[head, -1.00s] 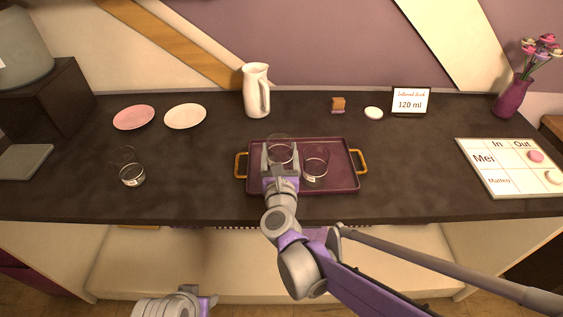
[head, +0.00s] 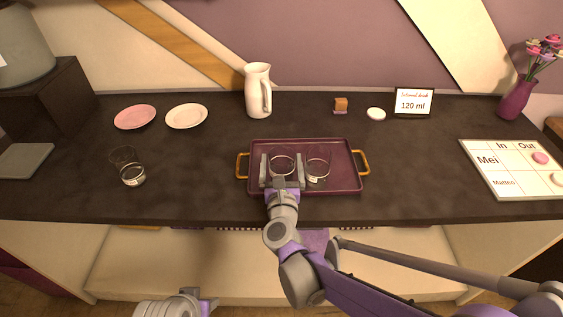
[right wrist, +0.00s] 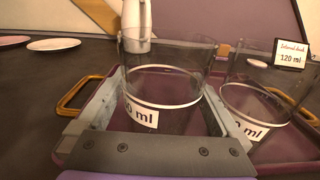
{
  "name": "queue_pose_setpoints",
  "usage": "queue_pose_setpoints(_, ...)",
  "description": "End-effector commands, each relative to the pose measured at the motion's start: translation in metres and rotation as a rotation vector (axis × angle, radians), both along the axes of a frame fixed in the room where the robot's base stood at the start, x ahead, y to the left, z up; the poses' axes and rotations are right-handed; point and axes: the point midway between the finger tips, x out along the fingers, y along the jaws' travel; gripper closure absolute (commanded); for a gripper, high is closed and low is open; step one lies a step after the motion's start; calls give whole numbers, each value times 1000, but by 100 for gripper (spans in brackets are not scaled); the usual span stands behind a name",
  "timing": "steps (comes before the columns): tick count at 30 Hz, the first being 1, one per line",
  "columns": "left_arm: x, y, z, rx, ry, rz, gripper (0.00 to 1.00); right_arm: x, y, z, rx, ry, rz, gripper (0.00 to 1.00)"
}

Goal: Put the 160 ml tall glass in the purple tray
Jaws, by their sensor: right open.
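The purple tray (head: 345,181) with two orange handles lies on the dark counter. Two clear glasses stand in it side by side. The left tray glass (head: 283,165) is between the fingers of my right gripper (head: 282,170), which is open around it. In the right wrist view this glass (right wrist: 163,88) stands upright between the open fingers (right wrist: 150,118), its label cut to "0 ml". The right tray glass (head: 318,166) stands close beside it, its label also partly hidden. Which is 160 ml cannot be read. Part of my left gripper (head: 190,303) shows at the bottom edge; its fingers are unclear.
Another clear glass (head: 132,170) stands on the counter at left. A white pitcher (head: 258,92) is behind the tray. Pink (head: 135,117) and white (head: 187,116) plates lie back left. A "120 ml" sign (head: 413,103) and an In/Out board (head: 510,165) are at right.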

Motion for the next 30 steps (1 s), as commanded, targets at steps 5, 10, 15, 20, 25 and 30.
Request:
queue_pose_setpoints(5,0,0,3,0,-1,0,50,-4,0,4,0,0,1,0)
queue_pose_setpoints(10,0,0,2,0,-1,0,50,-35,0,3,1,0,2,0)
queue_pose_setpoints(15,0,0,2,0,-1,0,50,-73,0,3,1,0,4,0)
queue_pose_setpoints(20,0,0,3,0,-1,0,50,-101,-1,4,1,0,2,0)
queue_pose_setpoints(25,0,0,3,0,-1,0,50,-117,-2,3,0,0,1,0)
queue_pose_setpoints(30,0,0,3,0,-1,0,50,-121,-2,3,0,0,0,0)
